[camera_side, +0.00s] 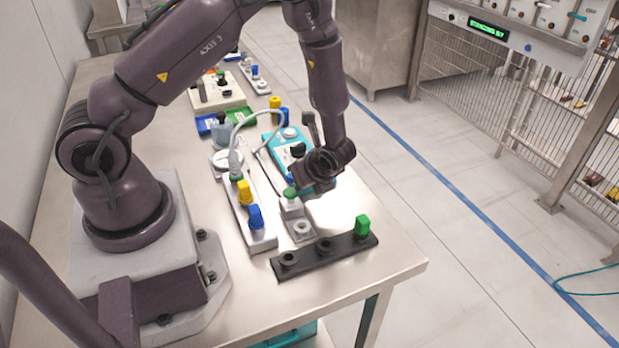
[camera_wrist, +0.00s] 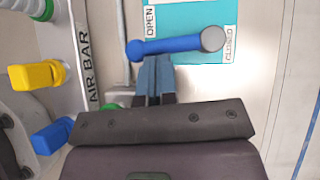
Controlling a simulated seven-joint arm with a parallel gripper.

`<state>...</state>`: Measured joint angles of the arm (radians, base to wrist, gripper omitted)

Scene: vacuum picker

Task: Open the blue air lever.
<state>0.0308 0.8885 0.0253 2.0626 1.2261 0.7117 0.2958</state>
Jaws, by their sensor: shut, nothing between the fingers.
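The blue air lever (camera_wrist: 175,44) lies across the teal plate (camera_wrist: 190,17) in the wrist view. A grey round cap is at its right end and a rounded blue tip at its left. The plate carries an OPEN label (camera_wrist: 151,18) on the left and a CLOSED label (camera_wrist: 230,43) on the right. My gripper (camera_wrist: 153,60) is shut and empty. Its fingertips are right at the near side of the lever, left of its middle; I cannot tell whether they touch. In the side view my gripper (camera_side: 301,188) is low over the teal unit (camera_side: 272,139), mostly hiding the lever.
The AIR BAR (camera_wrist: 84,65), with a yellow knob (camera_wrist: 38,75) and a blue knob (camera_wrist: 53,135), runs left of my gripper. A black bar (camera_side: 325,254) with a green knob (camera_side: 362,226) lies near the table's front edge. Floor lies to the right.

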